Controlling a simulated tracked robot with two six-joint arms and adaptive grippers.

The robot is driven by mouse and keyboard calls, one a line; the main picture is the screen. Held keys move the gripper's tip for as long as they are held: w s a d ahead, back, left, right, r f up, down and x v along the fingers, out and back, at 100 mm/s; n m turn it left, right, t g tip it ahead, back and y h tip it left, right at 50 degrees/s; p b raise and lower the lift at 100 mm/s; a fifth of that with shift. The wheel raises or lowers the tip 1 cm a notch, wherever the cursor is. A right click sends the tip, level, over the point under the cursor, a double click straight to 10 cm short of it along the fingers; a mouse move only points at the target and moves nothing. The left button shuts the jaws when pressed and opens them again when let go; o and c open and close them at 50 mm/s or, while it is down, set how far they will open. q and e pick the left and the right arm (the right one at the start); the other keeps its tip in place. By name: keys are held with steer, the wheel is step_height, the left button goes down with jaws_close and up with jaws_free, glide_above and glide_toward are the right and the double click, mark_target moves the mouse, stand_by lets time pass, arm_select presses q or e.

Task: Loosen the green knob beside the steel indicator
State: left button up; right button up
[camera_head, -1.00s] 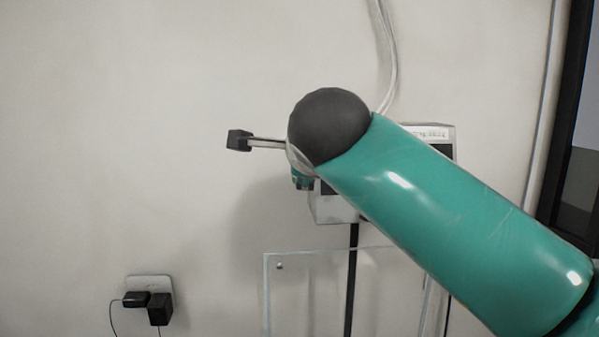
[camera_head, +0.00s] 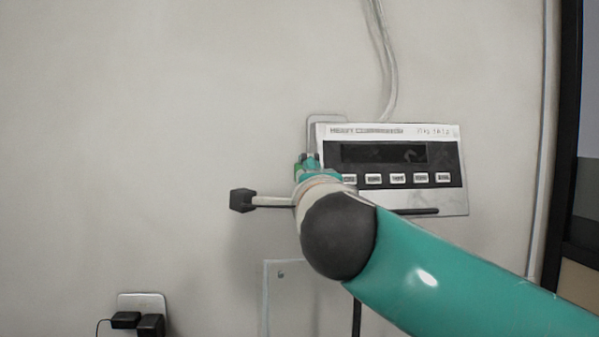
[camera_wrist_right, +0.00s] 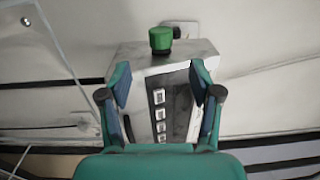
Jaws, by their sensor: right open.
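The steel indicator (camera_head: 455,197) is fixed on the wall in the head view, with a dark display and a row of pale buttons. In the right wrist view its steel casing (camera_wrist_right: 197,50) lies ahead. The green knob (camera_wrist_right: 161,40) sits at its far end in that view. My right gripper (camera_wrist_right: 160,70) is open, with its fingers apart and the indicator's face showing between them. The knob appears beyond the fingertips, not between them. In the head view my right gripper (camera_head: 308,164) is at the indicator's left side, mostly hidden by its wrist. My left gripper is out of view.
A clear panel (camera_head: 267,290) stands below the indicator. Cables (camera_head: 388,70) run up the wall above it. A wall socket with black plugs (camera_head: 150,325) is at the lower left.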

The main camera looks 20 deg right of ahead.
steer(key=w+p, duration=0.1)
steer(key=w, duration=0.2)
steer(key=w+d+p, duration=0.1)
steer(key=w, duration=0.3)
steer(key=w+d+p, duration=0.1)
steer(key=w, duration=0.3)
steer(key=shift+w+d+r+p, duration=0.1)
steer(key=shift+r+p, duration=0.1)
steer(key=shift+p, duration=0.2)
steer(key=shift+w+d+f, duration=0.1)
steer(key=shift+w, duration=0.35)
